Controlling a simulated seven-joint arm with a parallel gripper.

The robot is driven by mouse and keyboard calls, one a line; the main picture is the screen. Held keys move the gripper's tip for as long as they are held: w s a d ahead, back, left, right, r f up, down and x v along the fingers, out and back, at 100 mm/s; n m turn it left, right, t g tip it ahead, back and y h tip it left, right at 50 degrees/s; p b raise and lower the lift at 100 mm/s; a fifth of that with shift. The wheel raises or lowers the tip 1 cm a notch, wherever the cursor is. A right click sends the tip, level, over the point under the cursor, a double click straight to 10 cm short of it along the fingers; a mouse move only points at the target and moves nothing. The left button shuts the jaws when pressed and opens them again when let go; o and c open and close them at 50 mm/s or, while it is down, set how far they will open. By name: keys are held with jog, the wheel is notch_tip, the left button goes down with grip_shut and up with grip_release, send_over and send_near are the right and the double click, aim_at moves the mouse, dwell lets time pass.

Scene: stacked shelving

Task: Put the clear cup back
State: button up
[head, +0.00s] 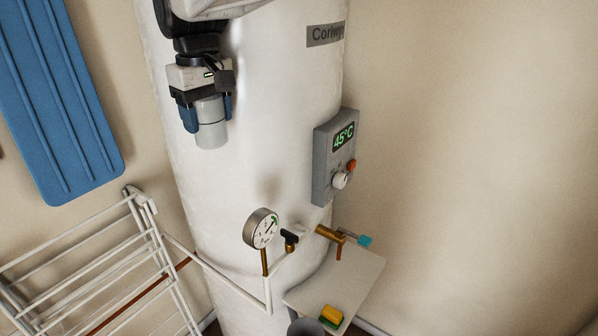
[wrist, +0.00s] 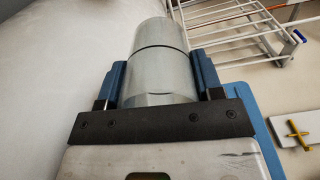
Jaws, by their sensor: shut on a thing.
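The clear cup (head: 211,132) is a greyish see-through cylinder. It hangs below my gripper (head: 207,112), in front of the white tank and high above the small shelf. My gripper is shut on the cup, with one blue finger on each side. In the wrist view the cup (wrist: 157,62) sits between the blue fingers of my gripper (wrist: 160,80), with a dark line around its body. Its lower part in that view is hidden behind the dark gripper bar.
A white tank (head: 270,120) carries a control box (head: 335,158), a gauge (head: 262,228) and brass valve (head: 330,234). Below is a small shelf (head: 355,280) with a yellow-green sponge (head: 331,315). A drying rack (head: 95,270) and blue board (head: 60,100) stand left. Right is bare wall.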

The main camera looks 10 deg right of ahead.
jog(key=shift+s+d+r+m, duration=0.85)
jog(key=shift+d+r+m, duration=0.95)
jog(key=shift+d, duration=4.6)
jog(key=shift+s+d+r+m, duration=0.95)
jog(key=shift+d+m, duration=1.55)
jog(key=shift+d, duration=3.9)
jog(key=w+d+f, duration=0.3)
jog(key=w+f, duration=0.1)
jog(key=f, duration=0.4)
jog(key=w+d+f, duration=0.3)
jog(key=w+f, duration=0.1)
jog(key=f, duration=0.4)
jog(key=w+d+f, duration=0.3)
jog(key=w+f, duration=0.1)
jog(key=f, duration=0.4)
jog(key=d+f+n, duration=0.1)
jog(key=d+f, duration=0.1)
jog(key=f, duration=0.8)
jog(key=d+f+n, duration=0.1)
jog(key=d+f, duration=0.1)
jog(key=f, duration=0.8)
jog(key=shift+f+n, duration=0.25)
jog(key=shift+n, duration=0.15)
jog(key=shift+w, duration=0.1)
jog(key=shift+f, duration=0.15)
